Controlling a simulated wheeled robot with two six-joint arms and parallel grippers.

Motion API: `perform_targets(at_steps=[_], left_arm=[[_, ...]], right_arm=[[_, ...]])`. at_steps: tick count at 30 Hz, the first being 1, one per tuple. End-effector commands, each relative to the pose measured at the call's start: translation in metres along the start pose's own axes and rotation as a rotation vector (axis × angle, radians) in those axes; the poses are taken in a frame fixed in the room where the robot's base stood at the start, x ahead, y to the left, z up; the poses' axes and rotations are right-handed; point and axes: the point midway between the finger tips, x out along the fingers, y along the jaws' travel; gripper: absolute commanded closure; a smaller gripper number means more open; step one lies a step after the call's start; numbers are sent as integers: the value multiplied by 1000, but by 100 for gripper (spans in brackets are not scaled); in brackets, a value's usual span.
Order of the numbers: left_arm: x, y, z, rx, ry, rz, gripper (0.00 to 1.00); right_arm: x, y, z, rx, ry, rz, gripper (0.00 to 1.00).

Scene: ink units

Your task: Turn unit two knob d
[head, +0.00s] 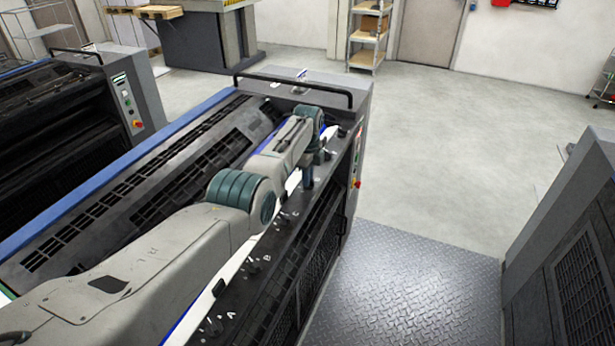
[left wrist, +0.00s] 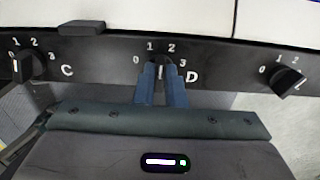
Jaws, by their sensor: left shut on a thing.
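In the left wrist view, knob D (left wrist: 160,59) is a dark knob on a dark panel strip, with 0, 1, 2 and 3 around it and the letter D at its lower right. My left gripper (left wrist: 161,91) has its two blue fingers shut on the knob, one on each side. The fingers cover much of it, so its exact setting is hard to read. In the head view the left gripper (head: 308,184) reaches down to the front strip of the middle ink unit (head: 352,88), hiding knob D. My right gripper is not in view.
Knob C (left wrist: 29,66) is left of D, and another black knob (left wrist: 287,82) is to the right. A small dark block (left wrist: 82,27) sits above the strip. A second unit (head: 132,92) stands at the left, and a tread-plate floor (head: 420,285) lies to the right.

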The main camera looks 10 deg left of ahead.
Motion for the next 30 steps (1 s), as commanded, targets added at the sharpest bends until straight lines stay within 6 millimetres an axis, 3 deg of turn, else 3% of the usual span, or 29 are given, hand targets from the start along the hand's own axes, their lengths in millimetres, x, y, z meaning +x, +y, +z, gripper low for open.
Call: perform_targets(at_steps=[15, 30], left_arm=[[-4, -4, 0, 348, -2, -8, 100], [-5, -4, 0, 420, -3, -8, 100]], right_arm=[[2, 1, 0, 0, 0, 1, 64], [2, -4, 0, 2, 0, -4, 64]])
